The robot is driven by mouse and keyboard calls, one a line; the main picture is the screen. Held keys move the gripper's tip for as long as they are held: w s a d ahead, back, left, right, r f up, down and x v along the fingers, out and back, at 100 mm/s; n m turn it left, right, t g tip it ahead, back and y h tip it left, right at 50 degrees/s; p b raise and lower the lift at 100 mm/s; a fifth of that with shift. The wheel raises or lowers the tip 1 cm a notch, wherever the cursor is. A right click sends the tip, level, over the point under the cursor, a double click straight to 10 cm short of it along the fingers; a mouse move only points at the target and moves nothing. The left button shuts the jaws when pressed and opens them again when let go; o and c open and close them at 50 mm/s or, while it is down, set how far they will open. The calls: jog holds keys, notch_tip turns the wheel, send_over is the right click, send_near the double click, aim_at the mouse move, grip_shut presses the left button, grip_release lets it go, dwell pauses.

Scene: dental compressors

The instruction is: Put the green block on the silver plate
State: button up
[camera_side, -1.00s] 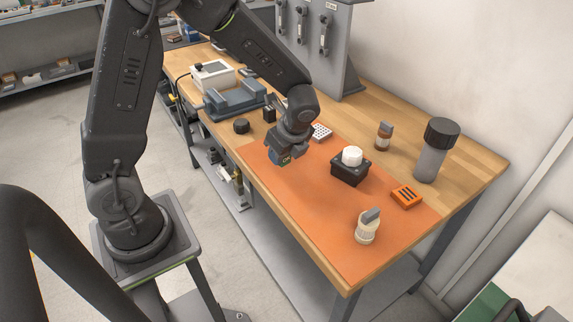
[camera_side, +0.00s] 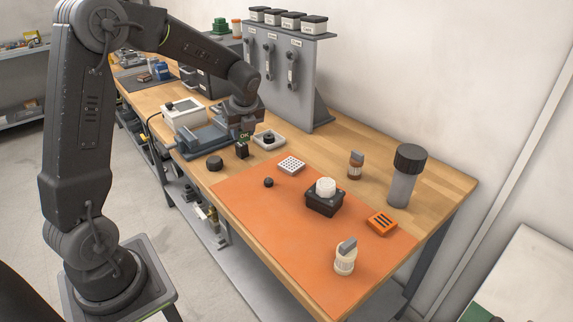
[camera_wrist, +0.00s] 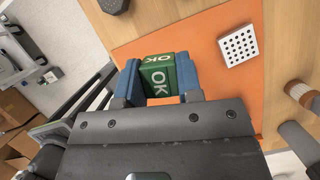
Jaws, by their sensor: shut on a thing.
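My gripper (camera_side: 243,129) is shut on the green block (camera_wrist: 158,78), which has white "OK" lettering and sits between the two blue fingers in the wrist view. In the side view the block shows as a small green patch (camera_side: 244,137) under my gripper, held up near the back left of the bench. A pale silver-grey plate (camera_side: 280,143) lies just right of my gripper, with a dark round knob-like thing on it. I cannot tell for certain that it is the silver plate.
A grey-blue vise (camera_side: 196,140) is left of my gripper. A white perforated plate (camera_side: 291,165) and a black puck (camera_side: 214,163) are nearby. A grey upright stand (camera_side: 300,75) rises behind.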

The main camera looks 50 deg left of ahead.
jog(key=w+a+m, duration=0.2)
jog(key=w, duration=0.3)
send_over(290, 161)
jog(key=d, duration=0.2)
jog(key=shift+t, duration=0.4)
jog(key=f, duration=0.6)
jog(key=shift+s+a+f, duration=0.25)
jog(key=shift+s+f, duration=0.05)
jog(key=shift+f, duration=2.05)
jog(key=o, duration=0.9)
jog(key=shift+f, duration=0.15)
